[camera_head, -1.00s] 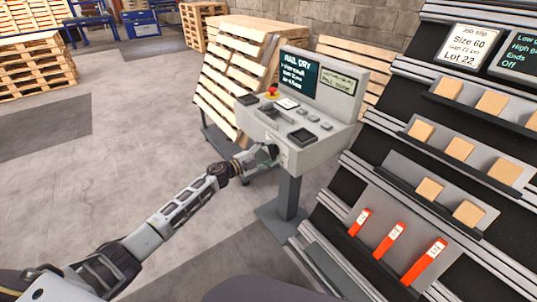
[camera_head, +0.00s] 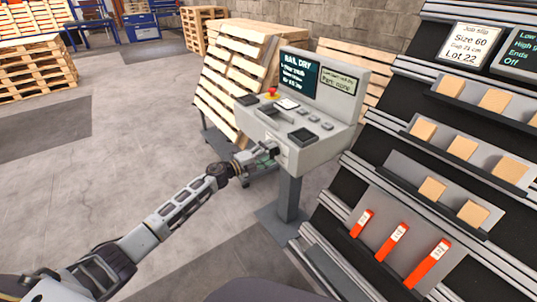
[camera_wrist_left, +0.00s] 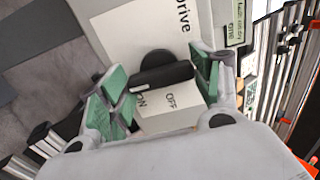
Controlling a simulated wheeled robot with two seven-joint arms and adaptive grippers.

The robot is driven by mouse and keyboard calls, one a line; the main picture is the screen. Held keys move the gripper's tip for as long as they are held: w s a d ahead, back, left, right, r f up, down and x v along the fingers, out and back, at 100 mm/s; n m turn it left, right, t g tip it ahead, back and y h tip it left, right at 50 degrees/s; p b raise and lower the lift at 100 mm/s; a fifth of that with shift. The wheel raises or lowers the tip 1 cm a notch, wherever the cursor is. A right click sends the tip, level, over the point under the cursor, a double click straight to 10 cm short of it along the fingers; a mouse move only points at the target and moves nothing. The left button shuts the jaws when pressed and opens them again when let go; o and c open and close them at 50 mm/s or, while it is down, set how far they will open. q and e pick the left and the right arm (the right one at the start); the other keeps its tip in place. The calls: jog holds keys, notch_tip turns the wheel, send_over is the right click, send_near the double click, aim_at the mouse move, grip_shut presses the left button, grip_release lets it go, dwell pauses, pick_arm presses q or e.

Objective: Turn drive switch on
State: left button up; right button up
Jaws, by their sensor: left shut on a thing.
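The drive switch (camera_wrist_left: 162,76) is a black turning knob on a pale plate marked Drive, with ON and OFF printed beside it. In the left wrist view its bar lies crosswise between the green finger pads. My left gripper (camera_wrist_left: 160,84) is shut on the knob. In the head view my left gripper (camera_head: 268,152) is at the front face of the grey control console (camera_head: 318,150) and hides most of the switch. My right gripper is not in view.
The console carries a dark screen (camera_head: 298,77), a red button (camera_head: 272,92) and several keys. A sloped rack (camera_head: 400,185) with wooden blocks and red labelled pieces stands close on the right. Pallets (camera_head: 238,75) lean behind the console.

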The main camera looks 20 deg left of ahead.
pick_arm(q)
jog(key=shift+f, duration=0.1)
jog(key=o, duration=1)
jog(key=shift+s+a, duration=0.1)
jog(key=v, duration=1.1)
jog(key=shift+s+a, duration=0.25)
jog(key=shift+s, duration=0.05)
dwell(0.6)
